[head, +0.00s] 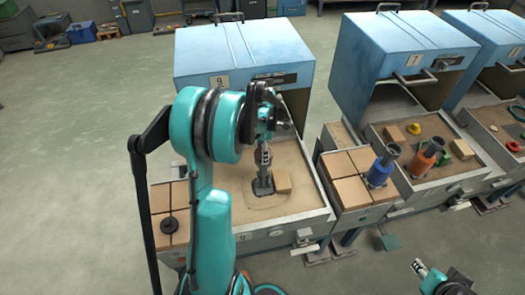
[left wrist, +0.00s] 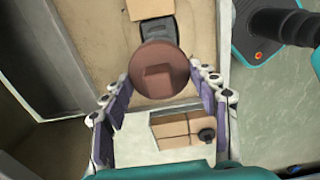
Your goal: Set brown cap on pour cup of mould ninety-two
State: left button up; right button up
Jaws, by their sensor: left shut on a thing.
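My left gripper (head: 263,170) reaches down over the sand tray of the unit marked 9. In the left wrist view, its fingers (left wrist: 165,78) are shut on the brown cap (left wrist: 158,72), a round disc with a square raised knob. No number and no pour cup can be read, and I cannot tell whether the cap touches anything. My right gripper (head: 420,268) is at the lower right, apart from the trays; its opening is too small to judge.
A beige block (head: 282,181) lies right of the dark piece. Brown tiles with a black knob (head: 169,225) stand at the left. A blue hood (head: 240,50) overhangs the back of the tray. Blue (head: 379,170) and orange (head: 424,160) cylinders stand at the neighbouring unit.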

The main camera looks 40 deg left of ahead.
pick_arm(q)
jog(key=o, duration=1.2)
notch_tip(320, 180, up, 12)
dwell(0.4)
